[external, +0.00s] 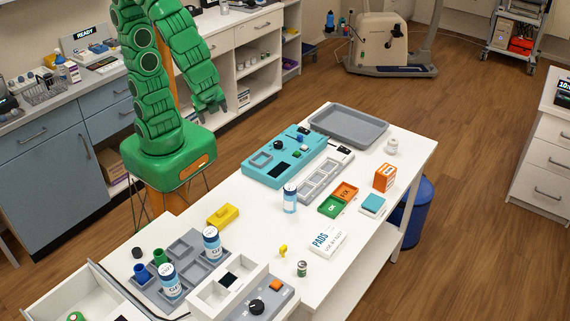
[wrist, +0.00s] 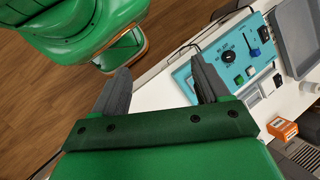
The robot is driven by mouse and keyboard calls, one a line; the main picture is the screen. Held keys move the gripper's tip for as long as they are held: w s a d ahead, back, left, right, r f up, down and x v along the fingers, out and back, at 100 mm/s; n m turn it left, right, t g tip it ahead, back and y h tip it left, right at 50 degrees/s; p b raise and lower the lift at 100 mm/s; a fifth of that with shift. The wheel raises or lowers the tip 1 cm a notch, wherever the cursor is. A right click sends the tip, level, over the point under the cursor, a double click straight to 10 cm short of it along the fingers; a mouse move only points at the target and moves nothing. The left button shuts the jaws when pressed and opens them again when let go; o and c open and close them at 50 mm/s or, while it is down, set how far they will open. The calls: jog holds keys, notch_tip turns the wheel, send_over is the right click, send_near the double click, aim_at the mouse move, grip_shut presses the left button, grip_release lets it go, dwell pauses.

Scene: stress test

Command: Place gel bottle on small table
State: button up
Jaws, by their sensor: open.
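Three white-and-blue bottles stand upright on the long white table (external: 345,265). One gel bottle (external: 212,243) and another (external: 170,282) stand at the grey compartment tray. A similar bottle (external: 290,198) stands farther along, beside the teal panel. Which white surface is the small table, I cannot tell. My gripper (external: 220,107) is raised beyond the table's far left side, well apart from the bottles. In the wrist view my gripper (wrist: 158,86) is open and empty, with floor and a table edge beyond its fingers. No gel bottle is clear in the wrist view.
The teal panel (external: 258,165), a grey tray (external: 375,132), an orange box (external: 384,178) and a PADS box (external: 327,241) crowd the table. An open drawer (external: 60,300) is at the lower left. Blue-front cabinets (external: 45,170) line the left wall. Wooden floor (external: 470,190) is open at right.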

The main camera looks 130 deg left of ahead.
jog(key=s+d+r+n+t+h, duration=0.1)
jog(key=s+d+r+n+h, duration=0.2)
jog(key=s+d+n+h, duration=0.1)
jog(key=shift+s+d, duration=0.6)
jog(key=shift+s, duration=0.5)
jog(key=shift+s+d+r+n+t+h, duration=0.2)
jog(key=shift+s+d+n+t+h, duration=0.1)
jog(key=shift+d, duration=0.2)
